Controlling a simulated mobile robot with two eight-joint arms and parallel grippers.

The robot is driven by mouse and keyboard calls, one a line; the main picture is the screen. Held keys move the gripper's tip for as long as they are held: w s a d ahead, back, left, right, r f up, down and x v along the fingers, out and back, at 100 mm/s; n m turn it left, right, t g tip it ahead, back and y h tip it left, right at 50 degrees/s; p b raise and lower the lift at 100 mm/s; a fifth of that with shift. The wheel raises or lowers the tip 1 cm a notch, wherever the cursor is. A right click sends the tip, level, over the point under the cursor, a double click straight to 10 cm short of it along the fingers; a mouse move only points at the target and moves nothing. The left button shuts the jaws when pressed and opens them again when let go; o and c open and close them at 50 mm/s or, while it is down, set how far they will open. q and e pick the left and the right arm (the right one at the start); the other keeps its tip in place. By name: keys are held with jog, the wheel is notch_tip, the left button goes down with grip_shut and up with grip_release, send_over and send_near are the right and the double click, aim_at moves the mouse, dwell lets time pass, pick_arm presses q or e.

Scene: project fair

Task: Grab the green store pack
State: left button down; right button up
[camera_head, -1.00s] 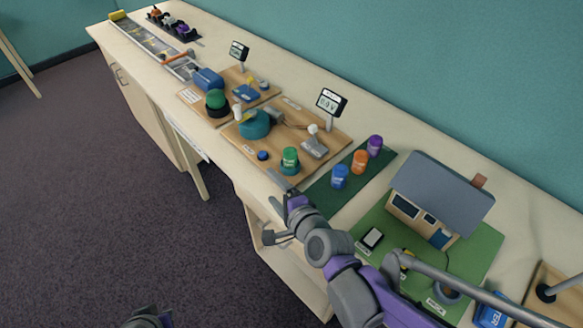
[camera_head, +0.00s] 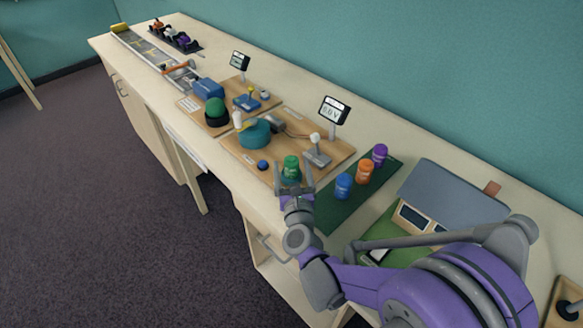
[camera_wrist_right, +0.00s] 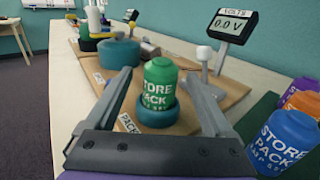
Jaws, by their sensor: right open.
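The green store pack (camera_head: 291,168) is a small green can standing upright at the front corner of a wooden board (camera_head: 240,150). In the right wrist view the green store pack (camera_wrist_right: 160,85) reads "STORE PACK" and sits in a blue-teal ring holder (camera_wrist_right: 157,115). My right gripper (camera_head: 294,186) is open, its fingers pointing at the pack. My left gripper is not in view.
Blue (camera_head: 343,186), orange (camera_head: 365,172) and purple (camera_head: 380,155) packs stand on a dark green mat (camera_head: 335,212) to the right. A voltmeter display (camera_head: 334,110), a white-knobbed lever (camera_head: 316,150) and a teal drum (camera_head: 254,132) are on or near the board. A model house (camera_head: 450,192) stands farther right.

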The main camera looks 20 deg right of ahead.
jog(key=x, duration=0.5)
jog(key=shift+s, duration=0.1)
grip_shut()
